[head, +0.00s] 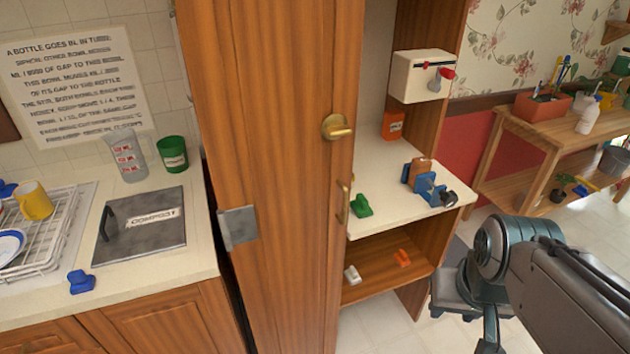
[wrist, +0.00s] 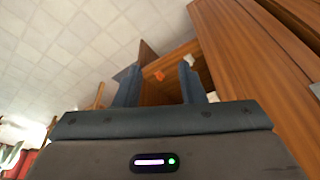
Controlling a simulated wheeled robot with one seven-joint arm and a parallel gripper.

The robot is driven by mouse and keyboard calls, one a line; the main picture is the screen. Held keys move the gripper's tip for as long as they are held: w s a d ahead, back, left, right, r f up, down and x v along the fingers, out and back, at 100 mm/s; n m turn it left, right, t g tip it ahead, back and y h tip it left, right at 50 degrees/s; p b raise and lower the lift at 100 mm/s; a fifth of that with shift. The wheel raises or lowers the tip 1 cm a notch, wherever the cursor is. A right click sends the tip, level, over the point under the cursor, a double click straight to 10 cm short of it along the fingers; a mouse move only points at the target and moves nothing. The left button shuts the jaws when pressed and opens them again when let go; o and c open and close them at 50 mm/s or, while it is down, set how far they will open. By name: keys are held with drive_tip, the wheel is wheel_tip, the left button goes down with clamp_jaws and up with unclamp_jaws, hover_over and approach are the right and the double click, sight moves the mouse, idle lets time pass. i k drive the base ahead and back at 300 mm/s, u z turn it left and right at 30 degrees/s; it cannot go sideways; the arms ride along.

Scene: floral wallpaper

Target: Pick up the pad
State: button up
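I cannot tell for sure which thing is the pad. Small items that could be it are an orange piece (head: 402,258) and a white piece (head: 352,275) on the lower shelf, a green piece (head: 361,206) on the upper shelf, and a blue piece (head: 81,282) on the left counter. My gripper (wrist: 158,70) is open and empty, its two fingers apart. In the wrist view the orange piece (wrist: 160,76) shows between the fingers, some distance beyond them. In the head view my gripper is at the lower right, in front of the shelves and apart from them.
A tall wooden door (head: 275,150) stands left of the shelves. The upper shelf (head: 392,225) holds a blue tool-like item (head: 428,188) and an orange box (head: 392,125). A wooden bench (head: 535,140) with pots stands at the right. Tiled floor (head: 370,330) is clear below the shelves.

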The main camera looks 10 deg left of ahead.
sight(360, 206)
drive_tip(key=u, duration=0.35)
drive_tip(key=i, duration=1)
drive_tip(key=u, duration=0.1)
